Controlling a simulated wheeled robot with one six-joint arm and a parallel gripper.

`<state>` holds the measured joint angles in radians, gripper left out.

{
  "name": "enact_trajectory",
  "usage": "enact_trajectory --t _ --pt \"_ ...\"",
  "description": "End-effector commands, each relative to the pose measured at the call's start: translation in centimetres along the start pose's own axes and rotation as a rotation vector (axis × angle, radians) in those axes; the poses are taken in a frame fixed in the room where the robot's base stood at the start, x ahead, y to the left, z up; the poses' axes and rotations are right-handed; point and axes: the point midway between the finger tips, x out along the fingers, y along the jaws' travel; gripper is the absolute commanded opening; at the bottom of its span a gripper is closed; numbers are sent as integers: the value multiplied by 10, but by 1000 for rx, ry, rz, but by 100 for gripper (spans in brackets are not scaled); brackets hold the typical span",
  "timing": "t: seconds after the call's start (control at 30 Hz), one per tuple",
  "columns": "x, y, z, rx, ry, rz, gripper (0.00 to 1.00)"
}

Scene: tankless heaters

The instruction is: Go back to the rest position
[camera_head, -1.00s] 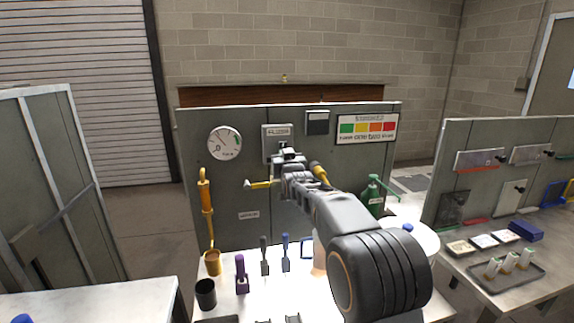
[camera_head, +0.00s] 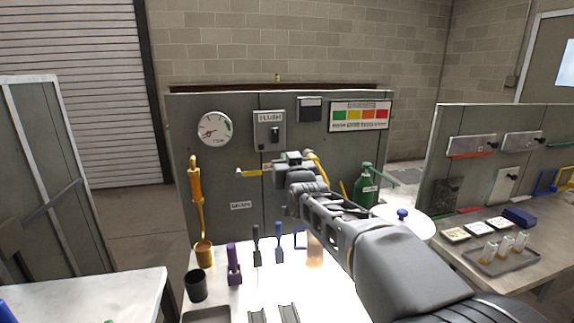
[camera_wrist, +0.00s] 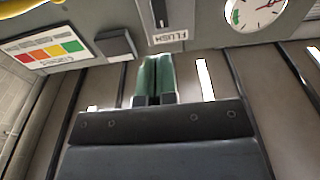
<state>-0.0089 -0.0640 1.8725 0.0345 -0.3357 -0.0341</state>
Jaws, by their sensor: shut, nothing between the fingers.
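My gripper (camera_head: 292,160) is in front of the grey panel, just below the FLUSH switch box (camera_head: 270,131). In the wrist view its two green fingers (camera_wrist: 155,78) are together with nothing between them. The wrist view also shows the FLUSH switch (camera_wrist: 160,14) above the fingertips, apart from them. My arm reaches up from the lower right of the head view and hides part of the panel and bench.
A round gauge (camera_head: 215,129) and a colour chart (camera_head: 360,116) are on the panel. A yellow pipe (camera_head: 196,185), a green bottle (camera_head: 366,185), a black cup (camera_head: 196,286) and a purple tool (camera_head: 233,265) stand at the bench. A side bench holds a tray (camera_head: 508,259).

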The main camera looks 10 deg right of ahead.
Motion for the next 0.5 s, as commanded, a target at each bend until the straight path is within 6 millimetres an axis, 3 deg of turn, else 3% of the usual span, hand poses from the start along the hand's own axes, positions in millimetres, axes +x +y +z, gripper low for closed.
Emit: enact_trajectory --t 0.5 --pt "-3 -2 8 2 -42 -3 0"
